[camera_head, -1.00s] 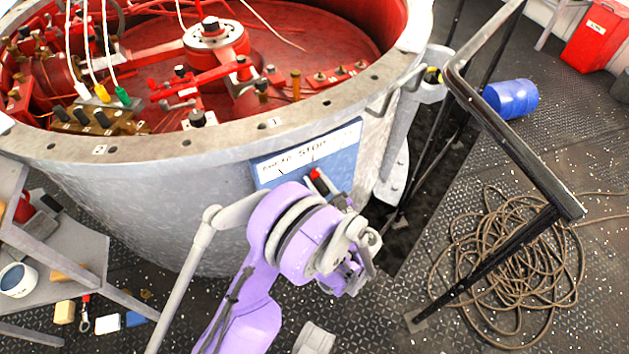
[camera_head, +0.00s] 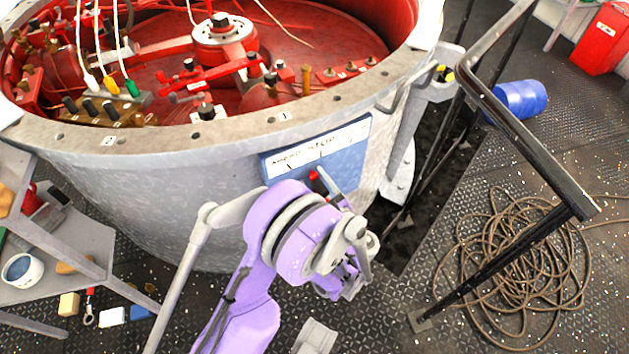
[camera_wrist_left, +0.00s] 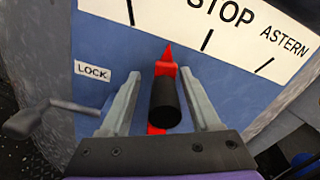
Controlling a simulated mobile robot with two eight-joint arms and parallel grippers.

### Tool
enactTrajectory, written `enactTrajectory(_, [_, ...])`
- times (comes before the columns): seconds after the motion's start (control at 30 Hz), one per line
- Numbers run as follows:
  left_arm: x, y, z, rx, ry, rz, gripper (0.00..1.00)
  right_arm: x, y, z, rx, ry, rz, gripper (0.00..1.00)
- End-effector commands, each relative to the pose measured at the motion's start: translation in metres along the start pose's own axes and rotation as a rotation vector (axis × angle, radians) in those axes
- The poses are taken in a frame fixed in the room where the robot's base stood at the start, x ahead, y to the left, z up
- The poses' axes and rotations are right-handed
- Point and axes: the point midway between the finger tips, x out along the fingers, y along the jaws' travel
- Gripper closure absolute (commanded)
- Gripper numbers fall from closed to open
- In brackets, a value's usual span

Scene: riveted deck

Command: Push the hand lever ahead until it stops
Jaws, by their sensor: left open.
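The hand lever shows in the left wrist view as a black round grip (camera_wrist_left: 165,103) with a red pointer (camera_wrist_left: 166,68) behind it. The blue dial plate (camera_head: 347,165) on the grey tank reads AHEAD, STOP and ASTERN. The pointer tip lies between the STOP mark and the mark left of it. My left gripper (camera_head: 325,185) is open. In the left wrist view, its fingers (camera_wrist_left: 162,85) stand on either side of the lever; contact is unclear. In the head view my purple wrist hides most of the lever. The right gripper is out of view.
The round grey tank (camera_head: 190,165) holds red machinery. A black railing (camera_head: 530,150) stands at the right, with a coiled rope (camera_head: 515,270) and a blue drum (camera_head: 520,98) on the deck. A grey shelf (camera_head: 75,240) with small items stands at the left.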

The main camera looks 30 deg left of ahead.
Motion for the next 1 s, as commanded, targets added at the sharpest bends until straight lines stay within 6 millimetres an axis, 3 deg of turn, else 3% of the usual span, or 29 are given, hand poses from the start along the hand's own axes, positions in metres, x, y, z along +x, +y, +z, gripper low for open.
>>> enactTrajectory(0.17, [-0.014, -0.001, 0.0, 0.0, 0.002, -0.004, 0.37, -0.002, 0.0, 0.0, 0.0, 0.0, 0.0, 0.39])
enactTrajectory(0.6, [-0.095, -0.001, 0.0, 0.0, 0.002, -0.002, 0.37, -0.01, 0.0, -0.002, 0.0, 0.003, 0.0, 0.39])
enactTrajectory(0.77, [-0.107, 0.0, 0.0, 0.0, 0.001, 0.0, 0.37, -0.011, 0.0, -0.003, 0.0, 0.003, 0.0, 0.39])
enactTrajectory(1.0, [-0.108, 0.001, 0.0, 0.0, 0.0, 0.002, 0.37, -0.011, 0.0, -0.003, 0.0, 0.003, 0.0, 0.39])
